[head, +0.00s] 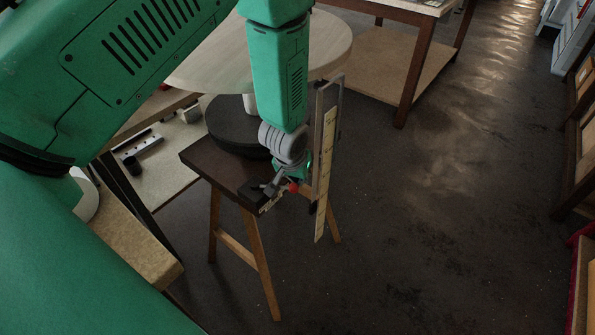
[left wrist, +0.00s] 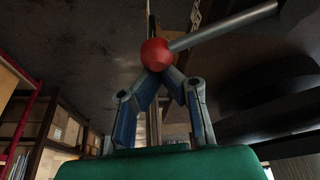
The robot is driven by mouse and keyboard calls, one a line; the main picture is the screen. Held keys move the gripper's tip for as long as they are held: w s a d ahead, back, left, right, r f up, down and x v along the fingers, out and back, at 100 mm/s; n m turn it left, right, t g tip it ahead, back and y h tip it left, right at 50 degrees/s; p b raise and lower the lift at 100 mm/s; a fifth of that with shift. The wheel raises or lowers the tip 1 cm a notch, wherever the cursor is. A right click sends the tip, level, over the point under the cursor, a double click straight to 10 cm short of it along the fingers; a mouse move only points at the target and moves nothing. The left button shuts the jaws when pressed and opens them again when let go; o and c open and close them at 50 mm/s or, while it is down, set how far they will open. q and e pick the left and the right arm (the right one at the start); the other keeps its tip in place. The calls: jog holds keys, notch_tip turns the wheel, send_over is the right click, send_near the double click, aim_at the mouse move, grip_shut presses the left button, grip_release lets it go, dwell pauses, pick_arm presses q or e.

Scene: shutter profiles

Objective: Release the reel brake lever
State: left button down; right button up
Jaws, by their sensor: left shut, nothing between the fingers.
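The reel has a large pale round disc (head: 335,35) above a dark round base (head: 228,135) on a dark brown wooden stand (head: 205,162). The brake lever ends in a red ball knob (head: 293,187), seen at the stand's front right corner. In the left wrist view the red knob (left wrist: 155,54) sits on a grey rod (left wrist: 225,25) running up to the right. My left gripper (left wrist: 160,76) is shut and empty, its fingertips right at the knob; I cannot tell whether they touch. In the head view it is small beside the knob, partly hidden by my wrist.
A long upright strip with a scale (head: 325,150) stands just right of my left wrist. A table with a lower shelf (head: 390,60) is behind, and shelving (head: 582,130) is at the right edge. The dark floor right of the stand is clear.

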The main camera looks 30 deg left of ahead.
aim_at(295, 191)
pick_arm(q)
jog(key=s+m+p, duration=0.1)
jog(key=s+d+m+h, duration=0.1)
jog(key=m, duration=0.1)
jog(key=s+m+p, duration=0.1)
jog(key=s, duration=0.1)
jog(key=shift+d+r+p, duration=0.1)
jog(key=shift+d+p, duration=0.2)
jog(key=shift+d, duration=0.1)
jog(key=shift+s+d+m+h+p, duration=0.1)
jog(key=shift+s+m+h+p, duration=0.45)
jog(key=shift+s+m, duration=0.7)
jog(key=shift+s+d+m+h+p, duration=0.1)
jog(key=shift+s+m+h+p, duration=0.45)
jog(key=shift+s+m, duration=0.65)
pick_arm(e)
jog(key=shift+r, duration=2.7)
pick_arm(q)
jog(key=shift+w+m+g, duration=0.25)
jog(key=shift+g, duration=0.05)
